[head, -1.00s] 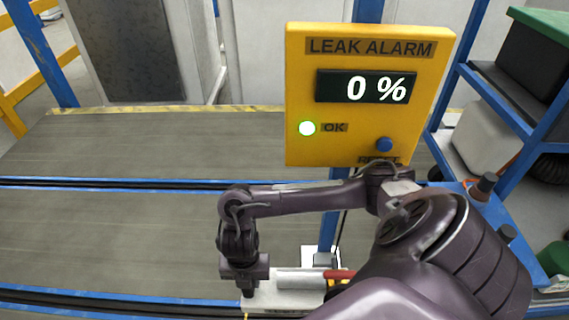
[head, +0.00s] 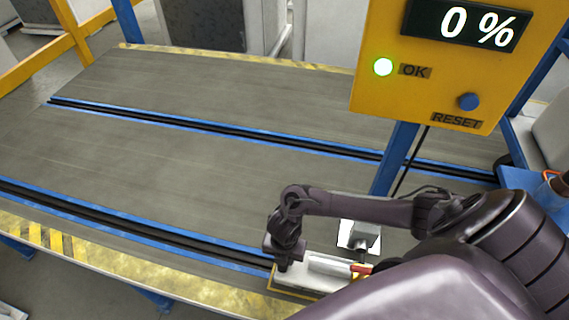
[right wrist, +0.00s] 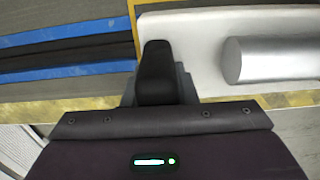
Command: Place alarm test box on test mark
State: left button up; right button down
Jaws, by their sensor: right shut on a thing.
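The alarm test box, a pale low box (head: 305,283) with a silver cylinder and a red part, is at the bottom of the head view, by the bench's near edge. My right gripper (head: 284,266) is shut on its left end. In the right wrist view one dark finger (right wrist: 160,72) stands against the white box (right wrist: 200,30), beside its silver cylinder (right wrist: 272,58). A yellow edge shows around the box's lower side; I cannot tell whether this belongs to the mark. My arm hides the box's right part. My left gripper is not in view.
The yellow leak alarm panel (head: 435,85) stands on a blue post, reading 0 % with a green OK light and a blue reset button (head: 469,101). A small grey device on a white plate (head: 346,236) is just behind the box. The grey bench (head: 190,155) is clear to the left.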

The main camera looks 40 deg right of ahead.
jog(key=shift+f, duration=1.25)
jog(key=c, duration=1.2)
grip_release()
jog(key=shift+o, duration=0.2)
jog(key=shift+w+r, duration=0.1)
jog(key=shift+r, duration=0.45)
notch_tip(320, 180, up, 11)
jog(key=p, duration=0.2)
jog(key=shift+p, duration=0.35)
jog(key=shift+r, duration=0.1)
